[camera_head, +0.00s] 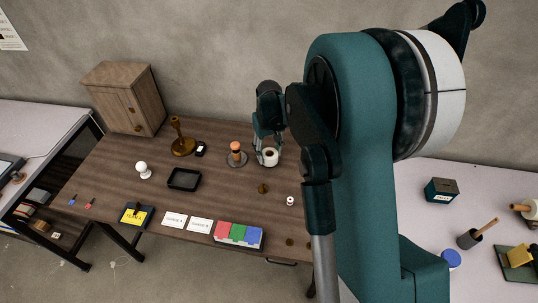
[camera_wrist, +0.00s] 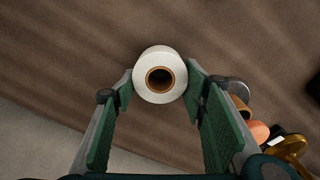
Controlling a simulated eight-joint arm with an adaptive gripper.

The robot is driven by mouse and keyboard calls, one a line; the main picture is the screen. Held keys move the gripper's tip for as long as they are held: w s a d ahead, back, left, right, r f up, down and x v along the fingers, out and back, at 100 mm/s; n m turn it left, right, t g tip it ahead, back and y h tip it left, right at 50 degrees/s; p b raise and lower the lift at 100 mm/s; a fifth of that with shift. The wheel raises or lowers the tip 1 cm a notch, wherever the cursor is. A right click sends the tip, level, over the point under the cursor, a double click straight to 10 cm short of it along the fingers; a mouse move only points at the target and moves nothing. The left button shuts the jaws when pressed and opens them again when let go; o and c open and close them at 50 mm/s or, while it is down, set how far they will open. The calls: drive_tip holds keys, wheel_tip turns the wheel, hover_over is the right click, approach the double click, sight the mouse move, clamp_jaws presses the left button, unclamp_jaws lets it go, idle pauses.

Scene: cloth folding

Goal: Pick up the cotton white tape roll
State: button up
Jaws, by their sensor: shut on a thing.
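The white tape roll (camera_wrist: 143,83) has a brown cardboard core and sits between the fingertips of my gripper (camera_wrist: 158,88) in the wrist view. Both green-padded fingers touch its sides, and my gripper is shut on it. In the head view the white tape roll (camera_head: 270,157) shows at the tips of my gripper (camera_head: 267,150), over the back right part of the wooden table. From these frames I cannot tell whether the roll rests on the table or is lifted. My arm hides part of the table to the right.
An orange-topped peg on a round base (camera_head: 236,156) stands close left of my gripper. A brass candlestick-like stand (camera_head: 182,144), a black tray (camera_head: 184,179) and a wooden cabinet (camera_head: 125,98) are farther left. Colored blocks (camera_head: 239,235) lie at the front edge. A small white spool (camera_head: 290,201) stands nearer the front.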

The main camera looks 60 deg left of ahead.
wheel_tip(320, 180, up, 9)
drive_tip(key=shift+f+p, duration=0.15)
drive_tip(key=shift+p, duration=0.25)
